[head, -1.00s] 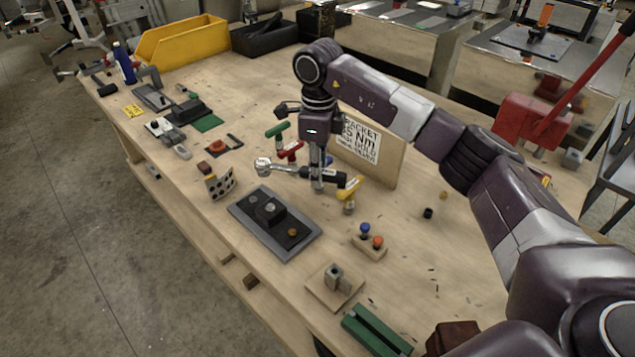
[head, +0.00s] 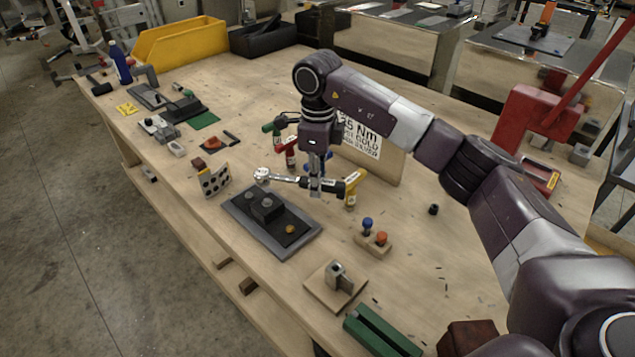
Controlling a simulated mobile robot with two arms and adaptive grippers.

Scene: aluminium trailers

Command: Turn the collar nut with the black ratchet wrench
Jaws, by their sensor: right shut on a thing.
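The ratchet wrench has a chrome head (head: 261,175) and a black handle (head: 333,187). My right gripper (head: 316,188) points down and is shut on the handle. The wrench lies about level, its head toward the left, above the far edge of a grey plate (head: 300,246). A black block (head: 267,209) with a metal nut-like piece (head: 267,202) on top stands on the plate; I cannot tell for sure that this is the collar nut. The head appears apart from it. A brass piece (head: 290,229) sits nearer on the plate. My left gripper is out of view.
Handled tools in green, red and yellow (head: 353,183) stand close behind the wrench, before a board with a printed sign (head: 360,137). A holed block (head: 214,181) is left of the plate. A peg block (head: 374,243) and clamp base (head: 336,287) stand nearer.

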